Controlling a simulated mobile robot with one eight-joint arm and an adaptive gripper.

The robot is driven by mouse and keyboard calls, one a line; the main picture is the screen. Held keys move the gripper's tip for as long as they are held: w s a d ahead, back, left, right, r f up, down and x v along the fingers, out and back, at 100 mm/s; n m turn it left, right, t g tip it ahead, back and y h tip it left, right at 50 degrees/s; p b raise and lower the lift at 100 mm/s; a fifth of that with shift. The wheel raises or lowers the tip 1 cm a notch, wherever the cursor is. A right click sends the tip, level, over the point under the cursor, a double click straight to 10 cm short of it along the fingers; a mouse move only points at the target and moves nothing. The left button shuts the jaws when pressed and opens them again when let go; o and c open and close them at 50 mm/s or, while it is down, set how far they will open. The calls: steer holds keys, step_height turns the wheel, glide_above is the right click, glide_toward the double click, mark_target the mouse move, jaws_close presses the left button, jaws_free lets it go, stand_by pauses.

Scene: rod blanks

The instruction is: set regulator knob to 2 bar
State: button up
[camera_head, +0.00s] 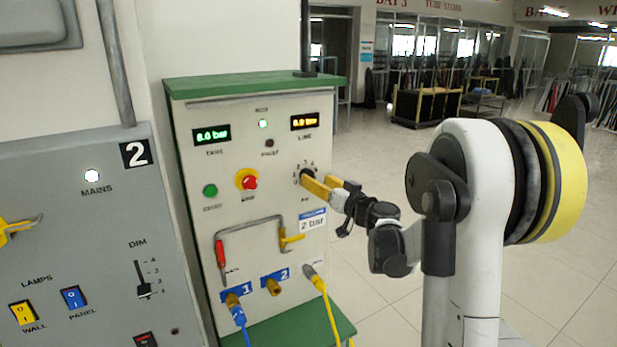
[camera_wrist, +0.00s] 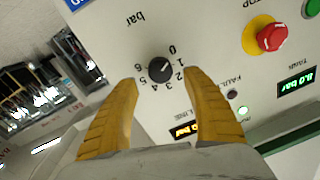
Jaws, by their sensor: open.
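The regulator knob (camera_wrist: 160,69) is a small black dial on the pale panel, with a printed scale from 0 to 6 and the word bar. Its pale mark is too small to read surely against the scale. In the head view the knob (camera_head: 308,172) is partly hidden by my gripper (camera_head: 314,185). In the wrist view my gripper (camera_wrist: 161,80) is open, its yellow fingers on either side of the knob's near end. I cannot tell whether they touch it. A tag (camera_head: 312,222) below reads 2 bar. The amber line display (camera_head: 304,121) is blurred.
A red stop button (camera_head: 249,182) on a yellow collar, a green button (camera_head: 210,190) and a red-handled lever (camera_head: 220,252) share the panel. Blue and yellow hoses (camera_head: 325,300) hang below. A grey switch panel (camera_head: 80,230) stands left. Open floor lies right.

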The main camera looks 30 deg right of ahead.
mark_target(310, 176)
steer(key=shift+w+a, duration=0.2)
steer(key=shift+w, duration=1.75)
steer(key=c, duration=1.2)
